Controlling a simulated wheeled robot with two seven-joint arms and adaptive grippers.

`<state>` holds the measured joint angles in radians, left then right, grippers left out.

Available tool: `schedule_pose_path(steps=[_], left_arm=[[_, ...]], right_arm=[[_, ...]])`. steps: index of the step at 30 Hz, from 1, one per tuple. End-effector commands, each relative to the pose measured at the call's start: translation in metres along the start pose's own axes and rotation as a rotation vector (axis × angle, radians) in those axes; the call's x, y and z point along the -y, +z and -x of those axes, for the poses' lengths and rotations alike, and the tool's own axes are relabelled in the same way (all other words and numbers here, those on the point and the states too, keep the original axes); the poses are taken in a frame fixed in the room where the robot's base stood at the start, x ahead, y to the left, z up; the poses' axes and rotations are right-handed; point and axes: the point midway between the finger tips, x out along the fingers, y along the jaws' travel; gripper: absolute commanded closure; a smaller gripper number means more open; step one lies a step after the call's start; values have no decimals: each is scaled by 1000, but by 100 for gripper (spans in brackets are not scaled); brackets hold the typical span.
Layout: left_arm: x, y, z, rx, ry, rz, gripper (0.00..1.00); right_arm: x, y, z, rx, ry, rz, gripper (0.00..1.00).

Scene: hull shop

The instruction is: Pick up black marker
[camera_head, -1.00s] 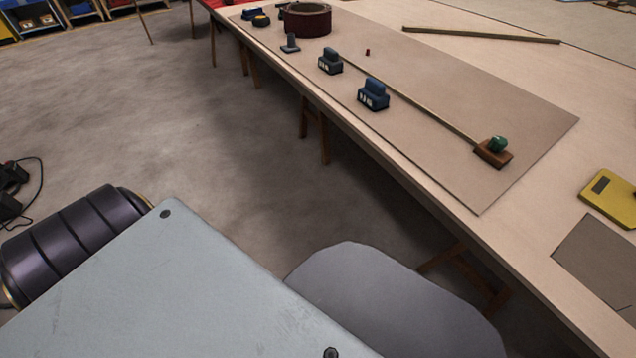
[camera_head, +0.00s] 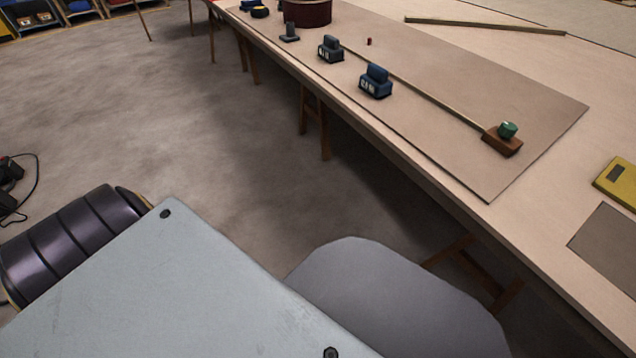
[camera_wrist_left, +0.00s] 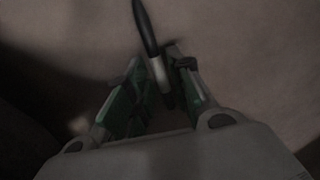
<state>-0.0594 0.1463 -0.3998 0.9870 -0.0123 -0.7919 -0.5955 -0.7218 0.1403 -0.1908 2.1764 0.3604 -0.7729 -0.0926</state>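A black marker (camera_wrist_left: 158,70) with a pale band shows in the left wrist view. It runs from the top edge down between the two fingers of my left gripper (camera_wrist_left: 156,57). The fingers, with green inner pads, stand apart, and a gap shows beside the marker. I cannot tell how far the marker lies beneath the fingertips. The picture is dark and blurred, and the marker's lower end lies in shadow. The surface behind it is plain brown-grey. I cannot make out the marker in the head view. Neither gripper shows in the head view.
A long wooden table (camera_head: 560,225) on trestles runs across the right. On its brown board (camera_head: 470,165) are blue-grey blocks (camera_head: 376,82), a long strip with a green-topped wooden block (camera_head: 502,140), and a dark red ring (camera_head: 308,12). A yellow case (camera_head: 618,182) lies right. Open floor (camera_head: 170,120) is left.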

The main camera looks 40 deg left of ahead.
Motion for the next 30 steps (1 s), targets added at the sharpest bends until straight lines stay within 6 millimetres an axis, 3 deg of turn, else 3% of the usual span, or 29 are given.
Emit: schedule_pose_path(steps=[12, 18, 30], left_arm=[[0, 0, 0, 0, 0, 0, 78], [0, 0, 0, 0, 0, 0, 100], [0, 0, 1, 0, 0, 0, 100]], right_arm=[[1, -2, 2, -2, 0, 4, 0], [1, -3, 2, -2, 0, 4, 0], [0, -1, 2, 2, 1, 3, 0]])
